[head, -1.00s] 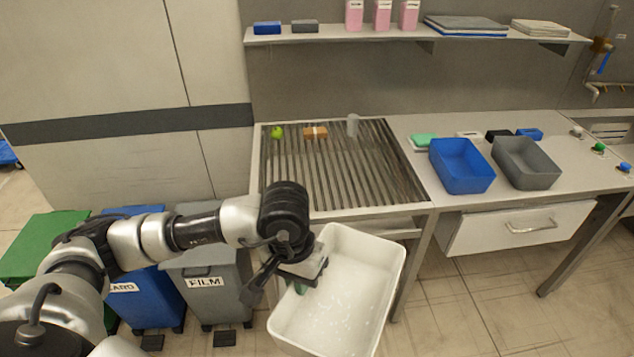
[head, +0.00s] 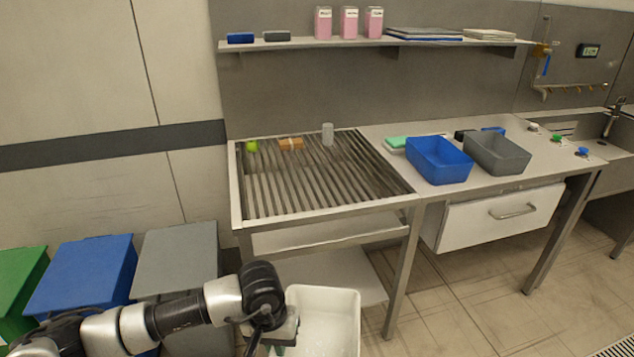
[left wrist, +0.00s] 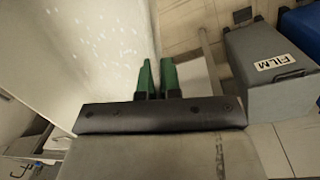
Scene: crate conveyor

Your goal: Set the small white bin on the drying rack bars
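The small white bin (head: 335,308) is at the bottom middle of the head view, in front of the drying rack and lower than its bars; its lower part is cut off. My left gripper (head: 280,342) is at the bin's left rim. In the left wrist view its green fingers (left wrist: 156,78) are close together on the edge of the bin's white wall (left wrist: 95,40), shut on it. The drying rack (head: 325,212) has slanting metal bars in a pale frame. My right gripper is not in view.
A green ball (head: 252,146), an orange-brown block (head: 291,144) and a clear cup (head: 328,134) stand along the rack's back; its middle and front bars are clear. A blue bin (head: 438,160) and a grey bin (head: 497,153) stand on the counter to the right.

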